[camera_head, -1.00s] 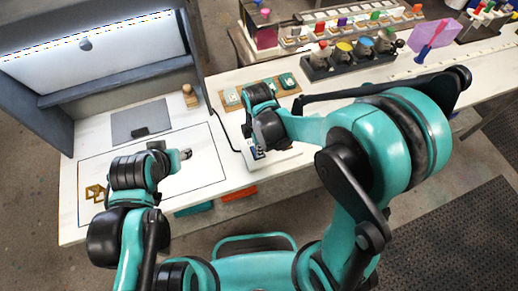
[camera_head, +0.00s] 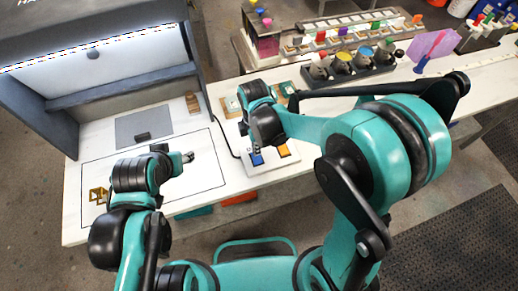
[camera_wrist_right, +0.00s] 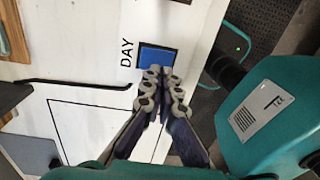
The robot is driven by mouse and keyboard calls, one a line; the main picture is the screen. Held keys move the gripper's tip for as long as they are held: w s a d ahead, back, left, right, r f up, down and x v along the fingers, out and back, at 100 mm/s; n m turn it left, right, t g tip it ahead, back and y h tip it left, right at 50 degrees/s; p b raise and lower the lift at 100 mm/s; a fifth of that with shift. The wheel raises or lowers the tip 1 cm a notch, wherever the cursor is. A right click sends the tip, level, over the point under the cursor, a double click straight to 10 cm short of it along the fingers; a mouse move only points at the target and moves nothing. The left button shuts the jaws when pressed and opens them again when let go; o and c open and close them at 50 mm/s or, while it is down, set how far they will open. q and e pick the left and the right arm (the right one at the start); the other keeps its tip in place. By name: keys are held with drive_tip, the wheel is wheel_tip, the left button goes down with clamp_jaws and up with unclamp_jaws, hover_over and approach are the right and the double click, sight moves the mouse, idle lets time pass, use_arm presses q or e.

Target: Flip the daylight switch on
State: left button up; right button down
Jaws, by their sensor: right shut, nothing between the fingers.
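The white switch panel (camera_head: 272,172) lies on the bench, with a blue switch (camera_head: 257,160) and an orange switch (camera_head: 284,151) on it. In the right wrist view the blue switch (camera_wrist_right: 157,60) sits in a dark frame beside the printed word DAY. My right gripper (camera_wrist_right: 161,76) is shut and empty, with its fingertips at the near edge of the blue switch in that view; I cannot tell whether they touch it. In the head view my right wrist hides most of these fingers. My left gripper (camera_head: 187,157) is over the bench, too small to read.
A grey light booth (camera_head: 120,85) with a lit panel stands at the back left. A black cable (camera_head: 226,138) runs beside the switch panel. A brass-coloured object (camera_head: 98,194) lies at the bench's left. A dark rack of pots (camera_head: 345,66) stands behind my right arm.

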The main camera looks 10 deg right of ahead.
wheel_tip(320, 180, up, 5)
drive_tip(key=d, duration=0.1)
use_arm(q)
drive_tip(key=r+p, duration=0.2)
drive_tip(key=r, duration=0.1)
drive_tip(key=shift+s+d, duration=0.1)
drive_tip(key=shift+d, duration=0.1)
use_arm(e)
wheel_tip(320, 180, up, 6)
hover_over(259, 160)
drive_tip(key=shift+s+a+f, duration=0.15)
drive_tip(key=shift+s, duration=0.15)
use_arm(q)
wheel_tip(259, 160, down, 11)
drive_tip(key=b, duration=1.1)
use_arm(e)
drive_tip(key=s+d+f+m+t, duration=0.3)
drive_tip(key=d+m, duration=0.4)
drive_tip(key=m, duration=0.3)
drive_tip(key=s+d+f+m+t, duration=0.3)
drive_tip(key=d+m, duration=0.4)
drive_tip(key=m, duration=0.3)
drive_tip(key=shift+s+m+t, duration=0.3)
drive_tip(key=shift+t, duration=0.6)
